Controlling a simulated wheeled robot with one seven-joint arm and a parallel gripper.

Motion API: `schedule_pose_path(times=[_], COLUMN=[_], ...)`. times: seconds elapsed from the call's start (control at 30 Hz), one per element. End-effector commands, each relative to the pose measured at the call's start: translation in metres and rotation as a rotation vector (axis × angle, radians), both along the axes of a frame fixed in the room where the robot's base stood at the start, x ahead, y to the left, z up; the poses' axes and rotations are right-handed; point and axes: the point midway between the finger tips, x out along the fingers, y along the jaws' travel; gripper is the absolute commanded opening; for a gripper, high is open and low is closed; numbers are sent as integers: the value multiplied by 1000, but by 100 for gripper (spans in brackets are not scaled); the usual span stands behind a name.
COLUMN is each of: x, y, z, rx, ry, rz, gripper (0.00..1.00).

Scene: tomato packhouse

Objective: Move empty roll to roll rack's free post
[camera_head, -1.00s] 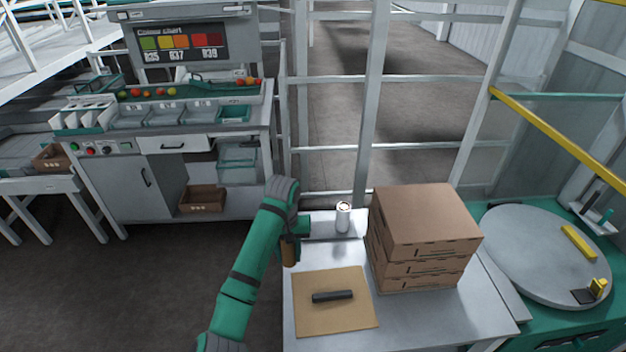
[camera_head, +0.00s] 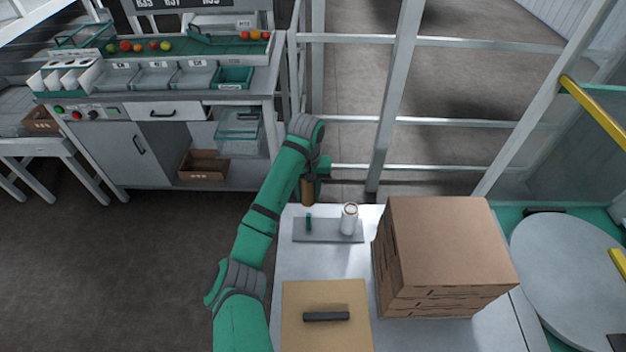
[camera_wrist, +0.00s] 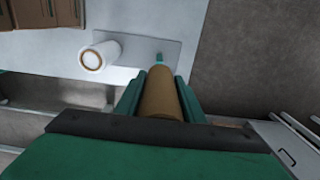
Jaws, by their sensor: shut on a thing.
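My gripper (camera_wrist: 160,98) is shut on the empty roll, a bare brown cardboard tube (camera_wrist: 159,95) that shows between both fingers in the wrist view. In the head view the brown tube (camera_head: 308,190) hangs upright below my gripper, above the back left of the table. The roll rack (camera_head: 328,237) is a grey plate on the table with a short green free post (camera_head: 309,222) at its left. A white full roll (camera_head: 349,218) stands at its right. The tube is above the free post and apart from it in the head view. In the wrist view the post's tip (camera_wrist: 159,58) shows just beyond the tube's end.
Stacked cardboard boxes (camera_head: 440,250) stand right of the rack. A brown mat (camera_head: 300,338) with a dark bar (camera_head: 326,316) lies in front. A white railing (camera_head: 395,100) runs behind the table. A grey turntable (camera_head: 575,280) is at the right.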

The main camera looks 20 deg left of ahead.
Motion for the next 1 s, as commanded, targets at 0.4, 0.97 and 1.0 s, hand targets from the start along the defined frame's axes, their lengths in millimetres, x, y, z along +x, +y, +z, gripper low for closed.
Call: schedule_pose_path(times=[0.4,0.97,1.0], x=[0,0,0], y=[-1,0,0], z=[-18,-52,-52], rx=[1,0,0], ry=[1,0,0], rz=[-1,0,0], gripper=[17,17,17])
